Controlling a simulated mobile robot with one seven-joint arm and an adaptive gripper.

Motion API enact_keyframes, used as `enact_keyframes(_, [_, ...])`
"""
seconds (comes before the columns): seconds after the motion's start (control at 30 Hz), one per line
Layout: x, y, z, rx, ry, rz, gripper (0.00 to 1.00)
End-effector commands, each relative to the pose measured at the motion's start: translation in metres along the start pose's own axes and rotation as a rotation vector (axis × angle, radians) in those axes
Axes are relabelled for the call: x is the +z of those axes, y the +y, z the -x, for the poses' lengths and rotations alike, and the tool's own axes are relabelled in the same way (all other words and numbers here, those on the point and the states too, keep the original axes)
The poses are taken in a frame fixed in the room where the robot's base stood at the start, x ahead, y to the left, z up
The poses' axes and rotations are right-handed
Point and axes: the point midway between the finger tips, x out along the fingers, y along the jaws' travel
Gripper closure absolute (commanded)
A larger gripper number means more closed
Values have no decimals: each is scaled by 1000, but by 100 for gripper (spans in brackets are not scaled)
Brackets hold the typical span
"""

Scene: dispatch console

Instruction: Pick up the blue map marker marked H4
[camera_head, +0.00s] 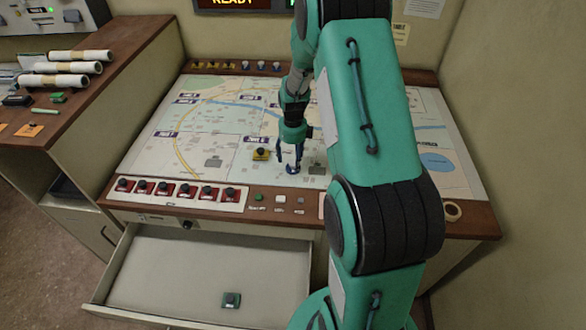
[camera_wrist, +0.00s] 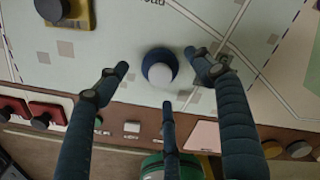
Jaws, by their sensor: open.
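A round blue piece with a pale top (camera_wrist: 160,74) stands on the map in the wrist view, its base dark blue. No H4 marking is readable on it. In the head view its blue base (camera_head: 292,170) shows just below my fingers. My gripper (camera_head: 289,157) points down over the map with its dark fingers spread. In the wrist view the fingertips sit around the blue piece, two at its sides and one at its near side, with gaps between them and it. The gripper is open and empty.
A yellow block with a dark knob (camera_head: 261,154) stands close left of my gripper. A row of red switches (camera_head: 180,191) lines the console's front edge. The drawer (camera_head: 205,262) below is open, with a small green block (camera_head: 231,300) inside. Paper rolls (camera_head: 70,67) lie on the left desk.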

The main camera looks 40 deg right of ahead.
Motion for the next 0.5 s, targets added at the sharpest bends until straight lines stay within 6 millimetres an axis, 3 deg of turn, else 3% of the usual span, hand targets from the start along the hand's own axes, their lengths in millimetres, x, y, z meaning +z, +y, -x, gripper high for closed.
enact_keyframes(0.2, [-1,0,-25,1,1,0,33])
enact_keyframes(0.5, [-1,0,-29,0,0,0,33])
